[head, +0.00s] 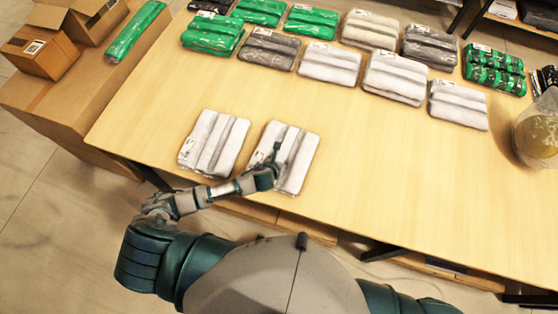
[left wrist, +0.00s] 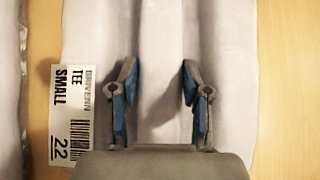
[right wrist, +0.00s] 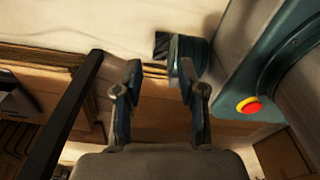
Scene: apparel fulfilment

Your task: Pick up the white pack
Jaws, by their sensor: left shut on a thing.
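Two white packs lie side by side near the table's front edge in the head view. My left gripper (head: 274,158) is over the right-hand white pack (head: 299,168). In the left wrist view, my left gripper (left wrist: 159,78) is shut on the raised middle fold of this white pack (left wrist: 225,45), with a finger on each side. Its label reads "TEE SMALL 22". The pack appears flat on the table. The other white pack (head: 213,142) lies to its left, a small gap apart. My right gripper (right wrist: 157,82) is open and empty in the right wrist view.
Rows of green, grey and white packs (head: 330,64) lie along the far side of the wooden table (head: 370,190). Cardboard boxes (head: 40,52) stand at the left. A clear bag (head: 538,135) with something yellowish is at the right edge. The table's middle is clear.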

